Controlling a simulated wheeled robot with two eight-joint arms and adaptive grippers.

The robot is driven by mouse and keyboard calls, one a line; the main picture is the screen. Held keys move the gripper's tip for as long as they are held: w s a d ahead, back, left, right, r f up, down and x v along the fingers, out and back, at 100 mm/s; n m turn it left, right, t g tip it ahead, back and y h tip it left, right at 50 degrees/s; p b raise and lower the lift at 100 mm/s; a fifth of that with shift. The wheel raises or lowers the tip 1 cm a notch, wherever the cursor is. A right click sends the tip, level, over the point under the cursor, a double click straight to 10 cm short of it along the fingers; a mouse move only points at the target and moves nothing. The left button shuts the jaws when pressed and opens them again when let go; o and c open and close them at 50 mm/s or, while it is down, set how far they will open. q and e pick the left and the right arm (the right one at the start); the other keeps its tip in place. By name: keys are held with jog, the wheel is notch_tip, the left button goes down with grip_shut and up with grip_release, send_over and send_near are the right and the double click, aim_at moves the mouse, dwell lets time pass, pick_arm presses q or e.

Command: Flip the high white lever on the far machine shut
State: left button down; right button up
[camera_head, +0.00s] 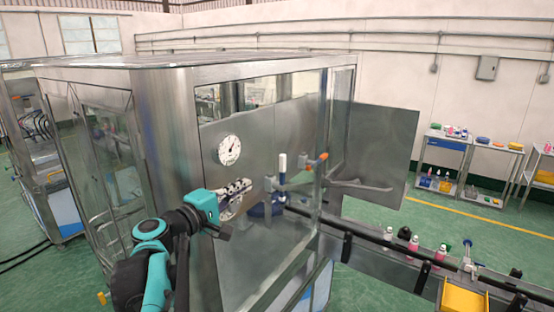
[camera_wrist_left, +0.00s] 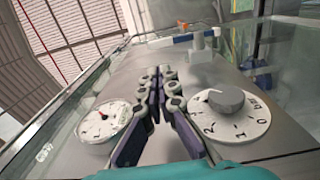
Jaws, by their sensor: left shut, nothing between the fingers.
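The white lever (camera_head: 282,162) stands upright on the steel machine, with a dark blue band below its white end. It also shows in the left wrist view (camera_wrist_left: 160,42), lying sideways at the top, beyond my fingertips. My left gripper (camera_head: 248,185) is in front of the machine panel, left of the lever and a little lower, apart from it. In the left wrist view its fingers (camera_wrist_left: 161,72) are together with nothing between them. They point toward the lever's area. My right gripper is not in view.
A round gauge (camera_head: 229,149) and a numbered dial (camera_wrist_left: 230,118) flank my left gripper on the panel. An orange-tipped part (camera_head: 322,157) is right of the lever. An open door panel (camera_head: 375,150) and a conveyor with bottles (camera_head: 413,243) are at right.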

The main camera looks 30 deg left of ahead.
aim_at(280, 163)
pick_arm(q)
jog(key=shift+w, duration=0.1)
jog(key=w, duration=0.4)
jog(key=w+p, duration=0.1)
jog(key=w, duration=0.4)
jog(key=w+d+p, duration=0.1)
jog(key=w, duration=0.3)
jog(key=shift+w, duration=0.4)
